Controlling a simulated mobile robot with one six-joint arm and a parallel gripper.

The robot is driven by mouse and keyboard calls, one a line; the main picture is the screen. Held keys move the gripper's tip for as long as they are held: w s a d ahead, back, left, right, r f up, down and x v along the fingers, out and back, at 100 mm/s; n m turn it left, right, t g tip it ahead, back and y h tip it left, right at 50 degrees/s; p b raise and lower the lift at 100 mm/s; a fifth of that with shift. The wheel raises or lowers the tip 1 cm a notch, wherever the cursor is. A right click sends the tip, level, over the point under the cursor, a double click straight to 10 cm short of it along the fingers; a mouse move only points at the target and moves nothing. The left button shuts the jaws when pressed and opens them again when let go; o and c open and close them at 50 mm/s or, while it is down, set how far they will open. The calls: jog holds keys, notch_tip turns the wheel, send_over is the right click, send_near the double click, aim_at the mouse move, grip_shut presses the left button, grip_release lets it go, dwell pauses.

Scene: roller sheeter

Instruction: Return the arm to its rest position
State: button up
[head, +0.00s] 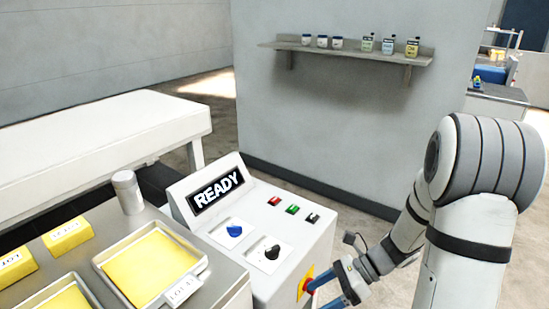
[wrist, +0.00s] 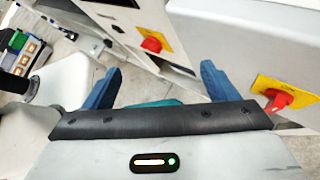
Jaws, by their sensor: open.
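My gripper (head: 325,292) has blue fingers and is at the lower right of the head view, beside the control box (head: 262,205). In the wrist view my gripper (wrist: 161,70) has its two fingers spread wide, with nothing held between them. A red switch on a yellow plate (head: 307,281) sits on the box's side, close to the fingers. The wrist view shows a red knob (wrist: 152,45) on a yellow plate beyond the fingers, and another red handle (wrist: 280,100) at the right. Contact with either is not visible.
The box's display (head: 216,190) reads READY. Yellow-filled trays (head: 205,262), yellow blocks (head: 67,235) and a grey canister (head: 127,192) stand on the bench at left. A wall shelf (head: 345,52) holds several jars and bottles. Open floor lies behind the box.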

jog(key=s+d+r+n+t+h, duration=0.1)
jog(key=s+r+n+h, duration=0.1)
jog(key=n, duration=0.4)
jog(key=s+d+r+n+t+h+p, duration=0.1)
jog(key=s+d+r+n+t+h, duration=0.1)
jog(key=r+n+h, duration=0.3)
jog(key=s+d+r+n+t+h, duration=0.1)
jog(key=s+r+n+h, duration=0.3)
jog(key=n, duration=0.5)
notch_tip(320, 180, up, 3)
jog(key=shift+d+f+t, duration=0.1)
jog(key=shift+d+t, duration=0.1)
jog(key=shift+t, duration=0.4)
